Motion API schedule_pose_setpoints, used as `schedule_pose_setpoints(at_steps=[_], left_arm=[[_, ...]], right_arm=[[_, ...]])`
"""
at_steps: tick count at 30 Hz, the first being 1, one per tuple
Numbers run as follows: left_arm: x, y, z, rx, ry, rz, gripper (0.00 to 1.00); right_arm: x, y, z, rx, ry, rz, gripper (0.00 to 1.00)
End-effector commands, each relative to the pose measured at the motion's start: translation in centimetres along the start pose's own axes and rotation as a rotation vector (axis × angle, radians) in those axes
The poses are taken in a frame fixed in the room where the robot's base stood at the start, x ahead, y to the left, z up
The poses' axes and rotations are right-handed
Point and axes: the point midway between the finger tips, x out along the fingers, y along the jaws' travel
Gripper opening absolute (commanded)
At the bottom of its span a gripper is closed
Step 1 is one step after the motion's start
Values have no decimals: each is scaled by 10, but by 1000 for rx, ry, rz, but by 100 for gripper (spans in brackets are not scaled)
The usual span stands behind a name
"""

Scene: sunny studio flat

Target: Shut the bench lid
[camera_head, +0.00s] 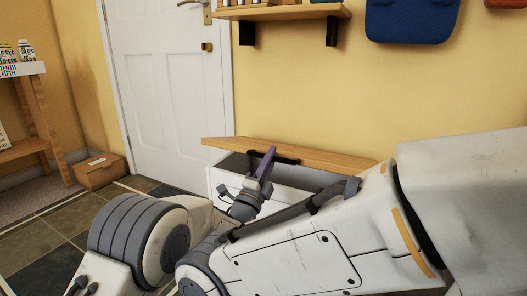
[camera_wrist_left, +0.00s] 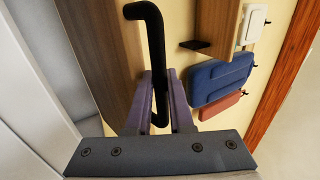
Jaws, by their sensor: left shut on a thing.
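The bench (camera_head: 290,177) is a white box with a wooden lid (camera_head: 325,157), against the yellow wall in the head view. The lid stands raised, and the grey inside shows below it. A black bar handle (camera_head: 287,160) is on the lid; it also shows in the wrist view (camera_wrist_left: 155,45) against the wood. My left gripper (camera_head: 267,160) has its purple fingers shut on this handle, one finger on each side in the wrist view (camera_wrist_left: 160,95). My arm hides part of the bench's front. My right gripper is not in view.
A white door (camera_head: 165,80) is behind, left of the bench. A cardboard box (camera_head: 100,172) sits on the floor by the wall. A shelf (camera_head: 285,12) and a blue bag (camera_head: 410,20) are on the wall above. Tiled floor at the left is clear.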

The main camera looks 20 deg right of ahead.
Motion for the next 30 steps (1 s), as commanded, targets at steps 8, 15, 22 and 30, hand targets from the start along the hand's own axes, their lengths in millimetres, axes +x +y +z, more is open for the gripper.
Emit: schedule_pose_setpoints(at_steps=[8,15,22,30], left_arm=[[-12,27,-10,-7,23,28,0],[-13,27,-9,-7,22,27,0],[-13,26,-9,-6,22,26,32],[-14,25,-9,-6,21,24,32]], right_arm=[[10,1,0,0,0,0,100],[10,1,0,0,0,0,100],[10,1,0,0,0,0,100],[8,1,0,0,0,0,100]])
